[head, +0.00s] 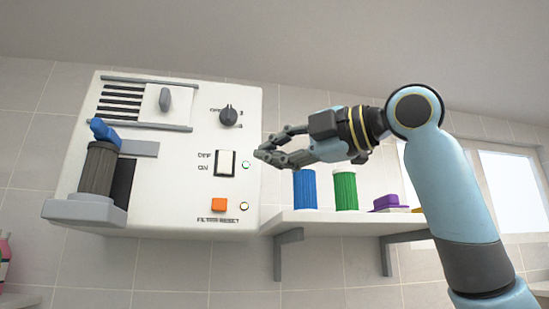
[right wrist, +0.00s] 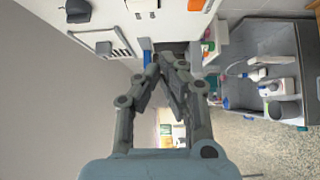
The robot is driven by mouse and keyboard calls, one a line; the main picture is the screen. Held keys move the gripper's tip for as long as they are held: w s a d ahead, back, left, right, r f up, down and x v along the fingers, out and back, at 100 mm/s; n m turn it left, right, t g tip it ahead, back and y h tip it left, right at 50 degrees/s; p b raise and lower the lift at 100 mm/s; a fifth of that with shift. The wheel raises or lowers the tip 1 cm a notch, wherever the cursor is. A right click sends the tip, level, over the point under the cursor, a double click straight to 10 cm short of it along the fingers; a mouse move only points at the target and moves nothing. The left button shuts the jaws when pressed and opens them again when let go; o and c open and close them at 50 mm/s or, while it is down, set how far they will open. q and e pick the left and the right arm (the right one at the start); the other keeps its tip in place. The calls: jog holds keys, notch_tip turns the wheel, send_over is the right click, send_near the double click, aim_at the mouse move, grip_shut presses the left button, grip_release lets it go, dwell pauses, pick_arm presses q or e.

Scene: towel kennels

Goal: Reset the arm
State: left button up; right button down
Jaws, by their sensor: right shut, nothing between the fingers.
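My right arm (head: 455,190) comes in from the right in the head view. Its right gripper (head: 262,155) is shut and empty, pointing left, in front of the right edge of a white control panel (head: 190,180). In the right wrist view the same gripper (right wrist: 165,62) has its fingertips close together with nothing between them. The panel carries a dark knob (head: 228,116), an OFF/ON rocker switch (head: 226,163) and an orange filter reset button (head: 218,205). The fingertips are to the right of the rocker; I cannot tell any contact. My left gripper is not in view.
A dark ribbed cartridge (head: 98,168) with a blue top sits in a grey holder at the panel's left. A shelf (head: 340,221) right of the panel bears a blue canister (head: 305,190), a green canister (head: 345,192) and a purple item (head: 391,202) below my arm.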

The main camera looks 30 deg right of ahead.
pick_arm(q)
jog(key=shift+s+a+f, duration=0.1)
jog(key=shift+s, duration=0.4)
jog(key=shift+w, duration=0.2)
